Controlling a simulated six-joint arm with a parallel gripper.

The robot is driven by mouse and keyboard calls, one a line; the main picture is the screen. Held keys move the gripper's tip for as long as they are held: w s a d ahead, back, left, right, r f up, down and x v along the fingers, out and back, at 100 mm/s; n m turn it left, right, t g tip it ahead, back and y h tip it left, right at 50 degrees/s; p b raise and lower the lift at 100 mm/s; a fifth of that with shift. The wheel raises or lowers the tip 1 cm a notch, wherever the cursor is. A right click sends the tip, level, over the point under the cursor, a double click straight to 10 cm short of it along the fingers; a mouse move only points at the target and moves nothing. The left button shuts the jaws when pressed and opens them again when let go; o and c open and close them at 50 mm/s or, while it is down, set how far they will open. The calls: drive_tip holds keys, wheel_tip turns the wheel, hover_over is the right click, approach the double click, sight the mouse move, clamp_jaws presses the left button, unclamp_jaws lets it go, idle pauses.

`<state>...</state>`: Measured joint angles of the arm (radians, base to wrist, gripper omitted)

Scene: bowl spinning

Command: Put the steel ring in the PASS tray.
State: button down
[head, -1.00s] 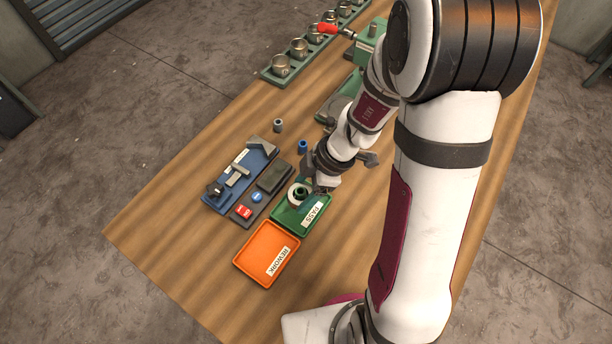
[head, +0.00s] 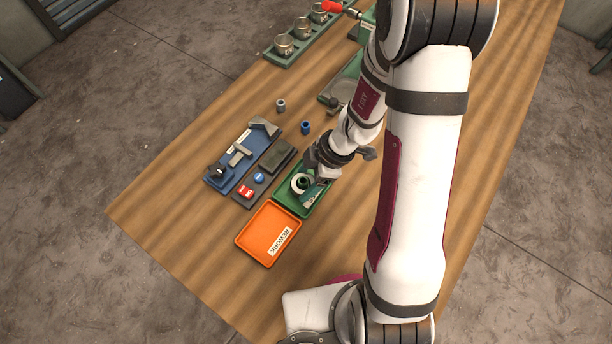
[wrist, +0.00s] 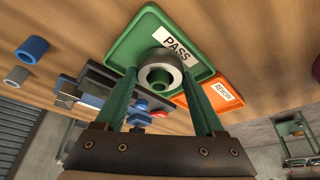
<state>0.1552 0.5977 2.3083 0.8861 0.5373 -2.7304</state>
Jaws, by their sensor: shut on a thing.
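The steel ring (wrist: 158,74) is a thick grey ring with a green middle. My gripper (wrist: 158,84) is shut on it, with one green finger on each side. The green PASS tray (wrist: 205,66) lies behind the ring in the wrist view. In the head view the ring (head: 297,184) shows over the upper left part of the PASS tray (head: 316,209), beside my gripper (head: 306,186). I cannot tell whether the ring touches the tray floor. My gripper's fingers partly cover the PASS label in the head view.
An orange REWORK tray (head: 262,232) adjoins the PASS tray. A blue ring (head: 306,127) and a grey ring (head: 281,105) stand farther back.

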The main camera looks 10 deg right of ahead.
idle(0.3)
unclamp_jaws()
idle(0.3)
drive_tip(key=shift+r, duration=4)
